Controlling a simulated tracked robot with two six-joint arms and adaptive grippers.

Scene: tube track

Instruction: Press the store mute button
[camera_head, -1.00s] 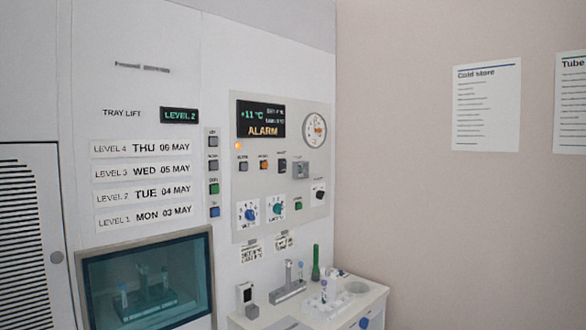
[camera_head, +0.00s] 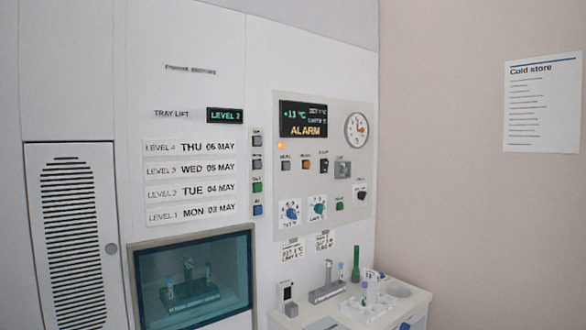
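The store control panel (camera_head: 362,115) is on the white wall unit. Its display (camera_head: 303,118) reads about +11 °C with ALARM in orange, and a small orange lamp (camera_head: 281,146) glows below it. A row under the display holds a dark grey button (camera_head: 285,165), an orange button (camera_head: 306,165) and a black switch or button (camera_head: 324,166). Their labels are too small to read surely, so I cannot tell which is mute. Neither of my grippers is in view.
A tray lift display (camera_head: 231,115) reads LEVEL 2, beside a column of buttons (camera_head: 257,187). A glass-fronted hatch (camera_head: 194,280) is below. A small bench (camera_head: 413,311) carries a white tube rack (camera_head: 367,308) and a green tube (camera_head: 356,264).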

